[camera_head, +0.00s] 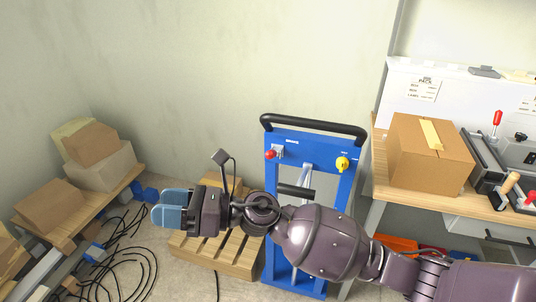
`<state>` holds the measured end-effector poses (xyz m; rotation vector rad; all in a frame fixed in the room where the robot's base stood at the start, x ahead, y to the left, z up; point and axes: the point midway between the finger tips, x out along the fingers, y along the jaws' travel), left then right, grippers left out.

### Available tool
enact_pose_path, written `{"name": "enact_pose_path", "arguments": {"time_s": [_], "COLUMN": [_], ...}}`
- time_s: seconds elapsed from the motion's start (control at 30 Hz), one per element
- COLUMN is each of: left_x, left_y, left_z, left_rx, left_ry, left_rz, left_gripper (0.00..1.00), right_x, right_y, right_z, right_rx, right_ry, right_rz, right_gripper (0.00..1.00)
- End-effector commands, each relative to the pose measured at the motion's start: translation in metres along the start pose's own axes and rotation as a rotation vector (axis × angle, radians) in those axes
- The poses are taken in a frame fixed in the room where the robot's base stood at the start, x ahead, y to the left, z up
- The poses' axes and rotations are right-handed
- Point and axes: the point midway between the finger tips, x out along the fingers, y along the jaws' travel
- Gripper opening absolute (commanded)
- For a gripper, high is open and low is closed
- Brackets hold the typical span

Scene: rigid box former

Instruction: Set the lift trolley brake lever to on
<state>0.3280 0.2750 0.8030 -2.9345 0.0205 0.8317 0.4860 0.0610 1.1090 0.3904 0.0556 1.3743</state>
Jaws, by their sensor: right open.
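The blue lift trolley (354,144) stands upright against the wall, with a black push handle (313,126) across its top. On its upper panel, a lever with a red knob (270,154) sits at the left and a yellow knob (343,164) at the right. The labels by them are too small to read, so I cannot tell which is the brake lever or its setting. My right gripper (166,208), with blue fingers, is open and empty, left of the trolley and apart from both knobs. My right arm hides part of the trolley's lower frame. My left gripper is not in view.
A wooden pallet (226,254) lies on the floor beneath my right gripper. Cardboard boxes (92,142) and loose black cables (122,262) are at the left. A workbench (393,193) with a taped carton (408,150) stands right of the trolley.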

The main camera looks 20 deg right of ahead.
Motion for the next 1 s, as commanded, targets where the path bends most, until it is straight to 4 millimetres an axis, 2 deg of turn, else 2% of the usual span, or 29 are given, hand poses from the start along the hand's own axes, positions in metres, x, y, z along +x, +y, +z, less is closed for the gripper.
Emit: {"name": "enact_pose_path", "arguments": {"time_s": [0.1, 0.2, 0.33, 0.47, 0.57, 0.67, 0.73, 0.9, 1.0], "left_x": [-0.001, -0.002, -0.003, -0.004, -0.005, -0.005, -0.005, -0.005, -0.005], "left_y": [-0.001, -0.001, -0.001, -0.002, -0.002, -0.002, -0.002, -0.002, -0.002], "left_z": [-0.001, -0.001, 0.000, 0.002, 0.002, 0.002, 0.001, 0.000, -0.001], "left_rx": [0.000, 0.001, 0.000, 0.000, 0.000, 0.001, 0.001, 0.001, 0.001], "left_ry": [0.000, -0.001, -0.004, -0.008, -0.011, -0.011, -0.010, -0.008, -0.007], "left_rz": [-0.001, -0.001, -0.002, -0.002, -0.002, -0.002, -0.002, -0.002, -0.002], "left_gripper": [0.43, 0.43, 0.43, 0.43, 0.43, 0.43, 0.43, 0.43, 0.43], "right_x": [0.011, 0.009, -0.006, -0.035, -0.062, -0.092, -0.112, -0.148, -0.160], "right_y": [0.002, -0.005, -0.028, -0.065, -0.099, -0.133, -0.153, -0.182, -0.189], "right_z": [-0.020, -0.039, -0.055, -0.055, -0.039, -0.009, 0.018, 0.081, 0.103], "right_rx": [-0.279, -0.503, -0.770, -1.000, -1.142, -1.240, -1.278, -1.284, -1.264], "right_ry": [0.232, 0.432, 0.708, 1.004, 1.248, 1.506, 1.681, 2.013, 2.121], "right_rz": [0.147, 0.271, 0.431, 0.584, 0.694, 0.794, 0.852, 0.942, 0.966], "right_gripper": [0.51, 0.51, 0.51, 0.51, 0.51, 0.51, 0.51, 0.51, 0.51]}}
